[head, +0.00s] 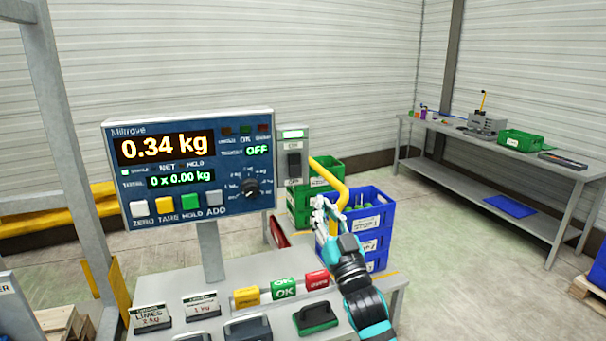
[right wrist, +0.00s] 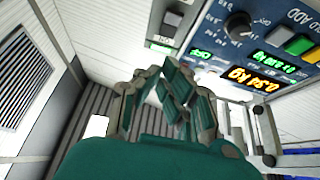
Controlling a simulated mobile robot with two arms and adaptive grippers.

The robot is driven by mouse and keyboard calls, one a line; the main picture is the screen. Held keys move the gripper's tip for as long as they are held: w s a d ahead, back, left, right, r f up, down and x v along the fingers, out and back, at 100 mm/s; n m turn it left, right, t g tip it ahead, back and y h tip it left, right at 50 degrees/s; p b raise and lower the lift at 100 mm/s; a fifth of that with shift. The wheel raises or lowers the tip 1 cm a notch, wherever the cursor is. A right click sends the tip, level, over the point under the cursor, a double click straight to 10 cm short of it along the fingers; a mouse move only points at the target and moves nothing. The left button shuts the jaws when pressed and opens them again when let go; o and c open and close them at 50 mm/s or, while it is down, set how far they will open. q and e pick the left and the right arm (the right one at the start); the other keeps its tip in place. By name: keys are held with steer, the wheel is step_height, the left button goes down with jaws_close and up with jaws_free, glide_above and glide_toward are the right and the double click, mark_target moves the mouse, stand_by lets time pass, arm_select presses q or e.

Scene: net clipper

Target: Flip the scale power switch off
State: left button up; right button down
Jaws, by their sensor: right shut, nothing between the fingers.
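The scale's blue display panel (head: 225,185) stands on a post and is lit, reading 0.34 kg. A grey switch box (head: 282,170) is attached at its right edge, with a green lit strip on top and a dark power switch (head: 294,165) in its middle. The switch's exact tilt is too small to tell. My right gripper (head: 322,208) is shut and empty, below and right of the switch box, apart from it. In the right wrist view its closed fingers (right wrist: 178,88) lie below the switch box (right wrist: 166,30) and the panel (right wrist: 215,28). My left gripper is out of view.
A yellow bent bar (head: 342,180) rises close behind my right gripper. Blue crates (head: 373,222) and green crates (head: 300,205) stand behind it. Yellow, green and red blocks (head: 317,280) sit on the scale bench below. A workbench (head: 470,145) stands at the back right.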

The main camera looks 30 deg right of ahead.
steer(key=p, duration=0.4)
glide_toward(298, 160)
step_height(298, 160, up, 4)
steer(key=w, duration=0.2)
steer(key=w+d+f+p, duration=0.1)
steer(key=w, duration=0.1)
steer(key=shift+f, duration=0.1)
steer(key=shift+w+d+f, duration=0.15)
steer(key=shift+w+f, duration=0.05)
steer(key=shift+w, duration=0.2)
